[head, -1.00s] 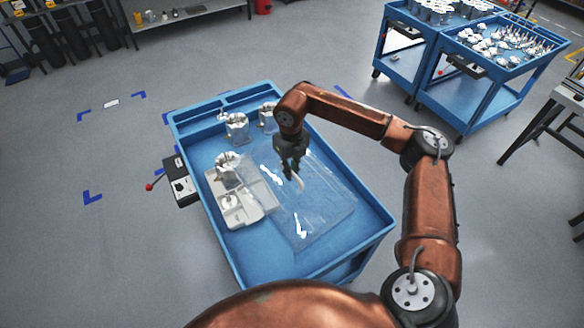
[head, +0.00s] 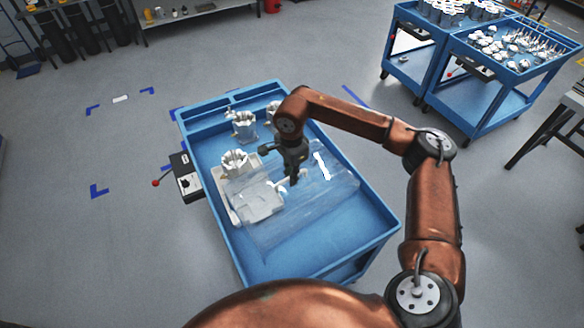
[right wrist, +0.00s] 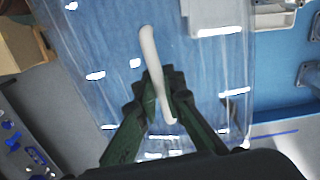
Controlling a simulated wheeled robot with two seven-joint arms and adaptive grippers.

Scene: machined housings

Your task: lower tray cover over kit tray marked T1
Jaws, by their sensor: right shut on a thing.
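The clear tray cover (head: 315,208) has a white bar handle (right wrist: 150,55). My right gripper (head: 293,180) is shut on this handle; its dark fingers (right wrist: 160,88) close around it in the right wrist view. The pale grey kit tray (head: 226,200) lies on the left of the blue cart top, and a corner of it shows in the right wrist view (right wrist: 268,20). The cover's left part overlaps most of the tray in the head view, and its right part extends over bare cart. I cannot read any T1 mark. The left gripper is out of view.
The blue cart (head: 372,235) has raised rims. A pale machined housing (head: 234,160) stands at the tray's far end, with others (head: 243,125) behind it. A black control box with a red-knobbed lever (head: 185,177) is at the cart's left side. The cart's near right is clear.

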